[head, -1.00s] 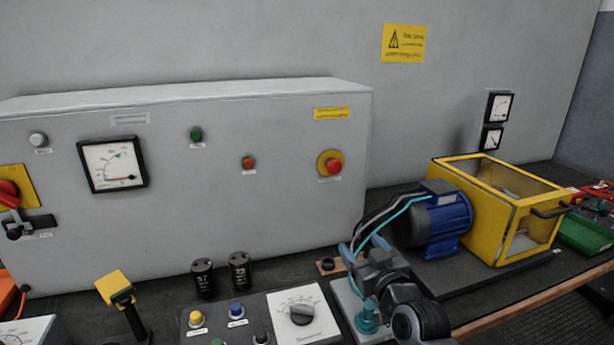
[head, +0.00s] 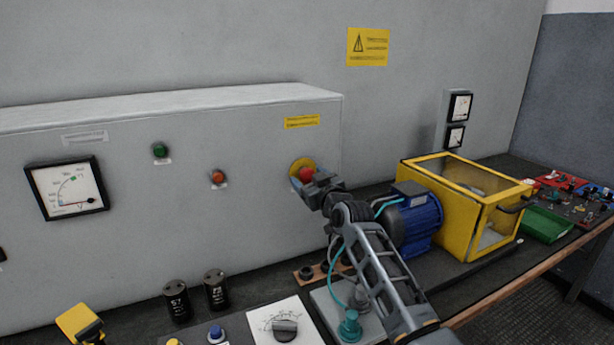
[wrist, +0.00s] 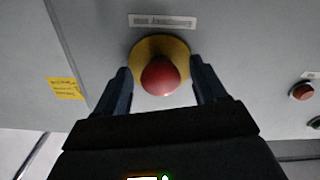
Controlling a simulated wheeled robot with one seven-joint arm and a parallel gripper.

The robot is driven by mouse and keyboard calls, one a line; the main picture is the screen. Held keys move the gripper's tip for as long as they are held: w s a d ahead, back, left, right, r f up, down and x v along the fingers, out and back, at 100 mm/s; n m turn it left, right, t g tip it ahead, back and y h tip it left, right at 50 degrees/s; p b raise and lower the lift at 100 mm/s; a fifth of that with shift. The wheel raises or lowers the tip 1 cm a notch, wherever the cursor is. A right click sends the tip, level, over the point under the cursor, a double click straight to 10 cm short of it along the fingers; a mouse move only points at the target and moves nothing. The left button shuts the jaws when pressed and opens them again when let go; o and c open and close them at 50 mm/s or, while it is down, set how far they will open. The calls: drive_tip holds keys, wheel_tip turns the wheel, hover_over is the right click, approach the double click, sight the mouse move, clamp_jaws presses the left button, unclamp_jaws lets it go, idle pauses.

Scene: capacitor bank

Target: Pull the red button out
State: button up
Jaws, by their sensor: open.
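The red button (head: 306,174) is a mushroom-shaped knob on a round yellow plate (head: 296,165), mounted on the front of the grey cabinet. It also shows in the wrist view as a red dome (wrist: 160,76) in front of its yellow plate (wrist: 174,45). My gripper (wrist: 162,84) is open, with one dark finger on each side of the red button. I cannot tell whether either finger touches it. In the head view my gripper (head: 318,186) is at the button and covers its lower part.
The grey cabinet (head: 120,210) carries a green lamp (head: 160,150), an orange-red button (head: 218,177) and a dial meter (head: 68,190). A blue motor (head: 418,222) and a yellow box (head: 478,200) stand right of my arm. Two black capacitors (head: 215,290) stand below.

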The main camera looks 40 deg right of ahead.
drive_tip(key=shift+w+d, duration=0.15)
drive_tip(key=shift+w, duration=0.45)
drive_tip(key=shift+c, duration=0.4)
